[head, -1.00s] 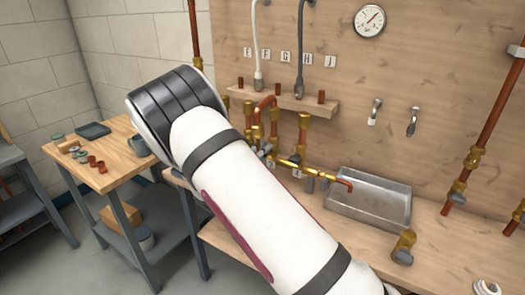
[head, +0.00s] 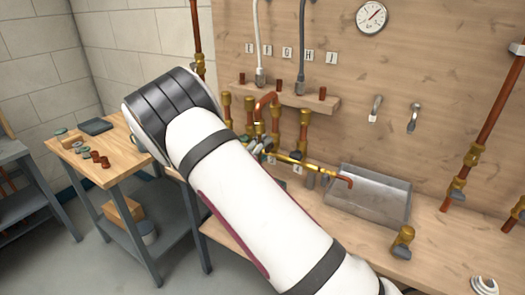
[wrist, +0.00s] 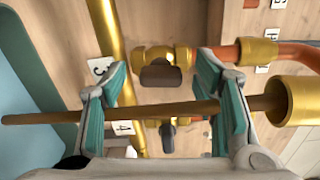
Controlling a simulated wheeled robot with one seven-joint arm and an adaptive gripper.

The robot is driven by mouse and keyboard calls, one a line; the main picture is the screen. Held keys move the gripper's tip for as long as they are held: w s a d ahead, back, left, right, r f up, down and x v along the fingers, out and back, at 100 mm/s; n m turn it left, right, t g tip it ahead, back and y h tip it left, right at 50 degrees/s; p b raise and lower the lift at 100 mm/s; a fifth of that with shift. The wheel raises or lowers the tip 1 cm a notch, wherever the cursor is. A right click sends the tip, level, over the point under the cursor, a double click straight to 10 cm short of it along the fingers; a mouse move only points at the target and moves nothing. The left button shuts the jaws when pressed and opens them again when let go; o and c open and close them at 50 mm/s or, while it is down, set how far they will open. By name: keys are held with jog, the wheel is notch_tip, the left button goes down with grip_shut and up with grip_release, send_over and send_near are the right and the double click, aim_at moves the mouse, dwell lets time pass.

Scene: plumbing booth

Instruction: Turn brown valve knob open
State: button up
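In the wrist view, a dark brown valve knob (wrist: 160,77) sits on a brass valve body near the top middle. My gripper (wrist: 161,76) is open, with one teal-padded finger on each side of this knob and a gap to both. I cannot tell how deep the knob sits between the fingertips. A second, greyer knob (wrist: 168,134) shows lower down, behind a thin brown rod (wrist: 170,109) that crosses the view. In the head view, my arm hides the gripper and most of the valves; brass valve pipework (head: 268,140) shows just past the arm.
A horizontal brass pipe with a copper end (head: 320,170) runs towards a metal basin (head: 370,195). Upright copper pipes (head: 304,130) stand close behind under a wooden shelf (head: 290,101). In the wrist view, a brass pipe (wrist: 108,35) passes beside the left finger. A side table (head: 120,165) stands left.

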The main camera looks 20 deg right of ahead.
jog(key=v, duration=1.2)
jog(key=shift+s, duration=0.1)
